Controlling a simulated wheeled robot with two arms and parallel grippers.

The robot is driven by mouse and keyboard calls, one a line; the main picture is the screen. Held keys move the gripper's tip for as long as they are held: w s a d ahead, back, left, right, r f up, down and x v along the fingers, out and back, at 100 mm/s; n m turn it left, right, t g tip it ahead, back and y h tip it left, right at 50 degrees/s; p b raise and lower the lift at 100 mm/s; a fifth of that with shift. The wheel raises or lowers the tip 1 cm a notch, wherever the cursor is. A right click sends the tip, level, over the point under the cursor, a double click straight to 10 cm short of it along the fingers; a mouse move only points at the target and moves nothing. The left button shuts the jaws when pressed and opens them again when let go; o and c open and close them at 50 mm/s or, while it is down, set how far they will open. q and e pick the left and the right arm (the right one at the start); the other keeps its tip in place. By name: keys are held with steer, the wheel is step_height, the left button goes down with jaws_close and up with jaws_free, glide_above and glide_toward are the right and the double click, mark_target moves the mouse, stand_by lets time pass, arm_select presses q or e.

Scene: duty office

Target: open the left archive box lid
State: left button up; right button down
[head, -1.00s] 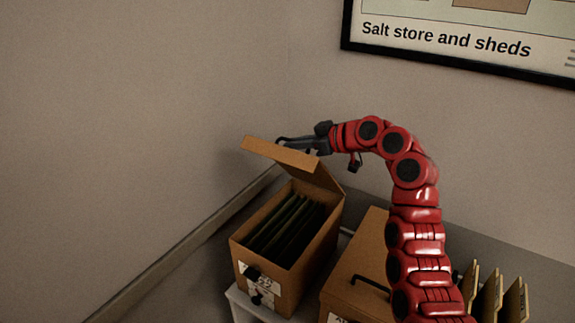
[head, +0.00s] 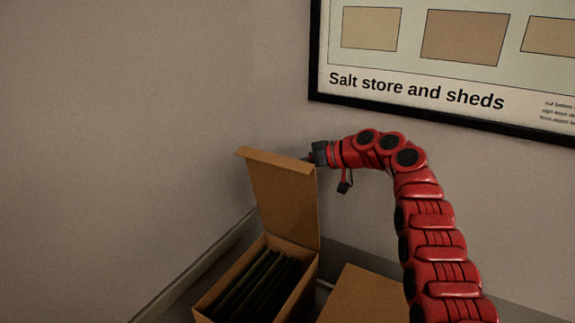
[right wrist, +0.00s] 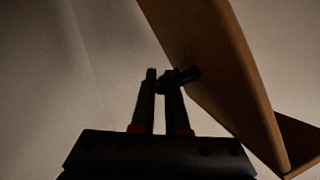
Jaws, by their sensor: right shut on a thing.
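The left archive box (head: 308,282) is brown cardboard with several dark folders (head: 250,287) inside. Its lid (head: 284,200) stands steeply raised at the back of the box, so the box is open at the top. In the right wrist view my right gripper (right wrist: 160,78) is shut on a dark handle (right wrist: 187,76) on the lid (right wrist: 205,70). My left gripper is not in view.
A second brown box (head: 362,296), partly hidden by my right arm, stands to the right of the open one. Walls rise at the left and behind, with a framed poster (head: 420,92) above. The air left of the lid is clear.

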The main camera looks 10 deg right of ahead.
stand_by(0.4)
steer(key=c, duration=1.2)
jaws_free()
steer(key=shift+w+f, duration=0.1)
steer(key=b+v, duration=0.5)
steer(key=v, duration=1.2)
steer(key=shift+d, duration=0.15)
